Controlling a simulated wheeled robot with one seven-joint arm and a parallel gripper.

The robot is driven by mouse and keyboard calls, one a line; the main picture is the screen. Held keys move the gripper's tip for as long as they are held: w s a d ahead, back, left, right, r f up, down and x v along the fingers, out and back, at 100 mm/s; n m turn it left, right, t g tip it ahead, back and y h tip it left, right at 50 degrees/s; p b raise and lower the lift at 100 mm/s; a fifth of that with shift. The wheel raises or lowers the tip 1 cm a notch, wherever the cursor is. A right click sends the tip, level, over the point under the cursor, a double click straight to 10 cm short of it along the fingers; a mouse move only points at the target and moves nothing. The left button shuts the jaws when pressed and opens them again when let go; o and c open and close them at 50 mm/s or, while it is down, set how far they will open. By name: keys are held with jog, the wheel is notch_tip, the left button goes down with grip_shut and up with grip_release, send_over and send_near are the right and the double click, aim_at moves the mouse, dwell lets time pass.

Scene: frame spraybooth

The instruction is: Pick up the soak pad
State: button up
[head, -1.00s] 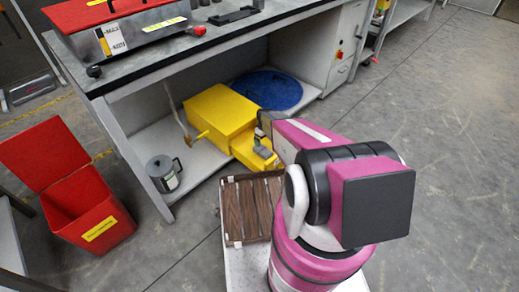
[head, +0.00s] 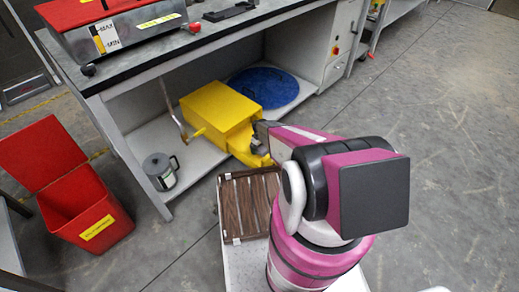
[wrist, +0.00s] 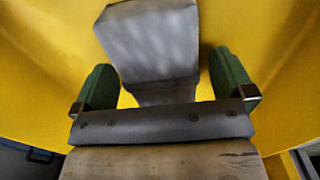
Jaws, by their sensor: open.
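The soak pad appears to be the light grey block (wrist: 150,42) in the upper middle of the wrist view. It stands against a yellow surface. My gripper (wrist: 166,84) is open, with one green finger on each side of the pad's lower part. Small gaps show between the fingers and the pad, and I see no clear contact. In the head view the end of my arm is low over the front of the yellow box (head: 218,114), under the bench. There the arm hides most of the pad and the fingers.
The bench (head: 120,75) overhangs the yellow box, with its leg to the left. A blue round mat (head: 265,88) lies behind the box. A grey mug-like can (head: 161,170) stands left. A brown slatted tray (head: 246,205) is in front. A red bin (head: 85,212) is far left.

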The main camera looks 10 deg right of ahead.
jog(key=c, duration=1)
jog(key=shift+r, duration=0.1)
jog(key=shift+r, duration=0.45)
jog(key=r, duration=0.3)
jog(key=shift+s+a+r, duration=0.15)
jog(key=shift+s+r, duration=0.05)
jog(key=shift+r, duration=0.1)
jog(key=s+a+r, duration=0.2)
jog(key=a, duration=0.1)
jog(key=s+a+r, duration=0.2)
jog(key=a, duration=0.1)
jog(key=s+a+r, duration=0.2)
jog(key=a, duration=0.1)
jog(key=shift+a+r, duration=0.2)
jog(key=shift+a, duration=0.1)
